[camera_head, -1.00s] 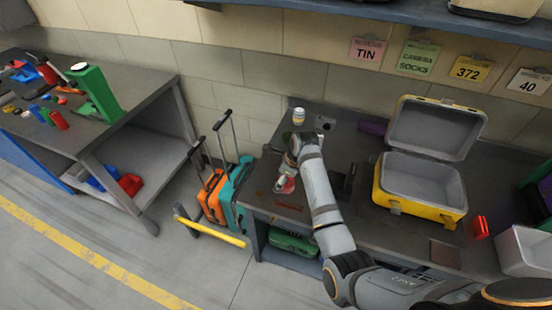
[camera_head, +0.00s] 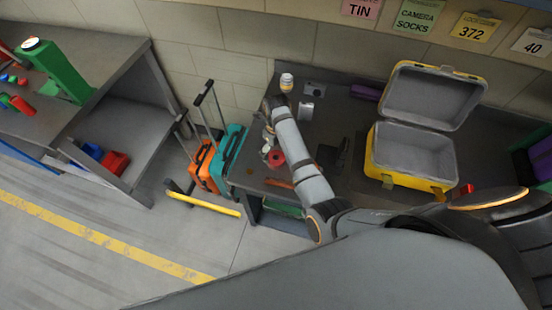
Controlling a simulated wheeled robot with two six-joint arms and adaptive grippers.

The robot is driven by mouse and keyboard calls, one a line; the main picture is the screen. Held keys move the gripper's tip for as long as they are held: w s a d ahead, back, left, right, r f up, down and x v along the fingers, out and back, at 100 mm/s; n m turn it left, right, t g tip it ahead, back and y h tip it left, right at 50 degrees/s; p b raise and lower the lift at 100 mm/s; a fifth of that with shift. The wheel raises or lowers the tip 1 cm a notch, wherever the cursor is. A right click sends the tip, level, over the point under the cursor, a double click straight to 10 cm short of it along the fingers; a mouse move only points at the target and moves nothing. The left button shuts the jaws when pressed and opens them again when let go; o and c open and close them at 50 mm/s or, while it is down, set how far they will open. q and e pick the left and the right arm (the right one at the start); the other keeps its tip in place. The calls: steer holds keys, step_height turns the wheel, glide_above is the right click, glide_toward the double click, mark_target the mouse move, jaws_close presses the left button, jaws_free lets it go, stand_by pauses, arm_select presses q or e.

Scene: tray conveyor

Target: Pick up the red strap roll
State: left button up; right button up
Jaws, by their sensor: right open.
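The red strap roll (camera_head: 277,158) looks like a small red ring on the dark workbench (camera_head: 320,125), near its left end. My right arm reaches in from the lower right, and its gripper (camera_head: 267,149) is open right at the roll, just to its upper left. The gripper is small here, so I cannot tell whether a finger touches the roll. Part of the roll is hidden by the arm and gripper. My left gripper is not in view.
An open yellow case (camera_head: 409,179) stands right of the arm. A white-capped bottle (camera_head: 286,83) and a light canister (camera_head: 306,111) stand behind the gripper. A red item (camera_head: 463,190) lies by the case. Orange (camera_head: 201,165) and teal (camera_head: 229,150) suitcases stand left of the bench.

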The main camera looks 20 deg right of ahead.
mark_target(276, 158)
steer(key=f, duration=0.2)
steer(key=s+f+p, duration=0.1)
steer(key=f, duration=0.1)
steer(key=shift+a, duration=0.25)
steer(key=shift+w+f, duration=0.15)
steer(key=shift+f, duration=0.2)
steer(key=shift+r, duration=0.1)
steer(key=c, duration=1.3)
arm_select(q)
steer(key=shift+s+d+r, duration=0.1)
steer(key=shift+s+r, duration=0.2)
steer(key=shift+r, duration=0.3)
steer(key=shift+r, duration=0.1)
